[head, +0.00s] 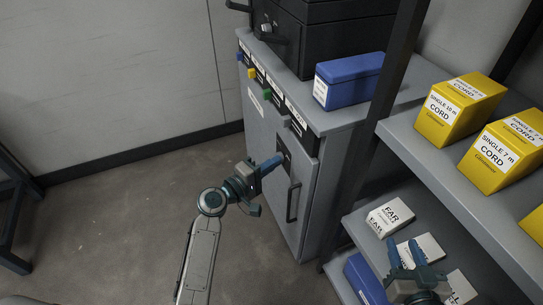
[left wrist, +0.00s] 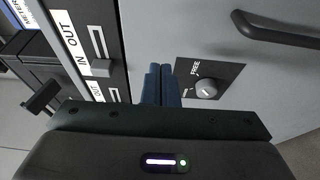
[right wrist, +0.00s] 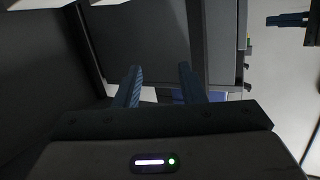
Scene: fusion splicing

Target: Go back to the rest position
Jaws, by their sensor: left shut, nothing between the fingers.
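My left gripper (head: 272,163) is in front of the upper front of a grey cabinet (head: 312,185), with its blue fingers together and empty. In the left wrist view its closed fingertips (left wrist: 160,72) point at the cabinet face, beside a round knob (left wrist: 206,89) on a dark plate marked FREE. I cannot tell whether they touch it. My right gripper (head: 416,252) is at the lower right of the head view, in front of the lower shelf. In the right wrist view its two fingers (right wrist: 158,75) stand apart with nothing between them.
The cabinet has a dark door handle (head: 293,202) and a row of coloured tabs. A blue box (head: 349,80) and a black case (head: 335,40) stand on top. A shelf (head: 420,150) at right holds yellow cord boxes (head: 465,104); white boxes (head: 390,217) lie below.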

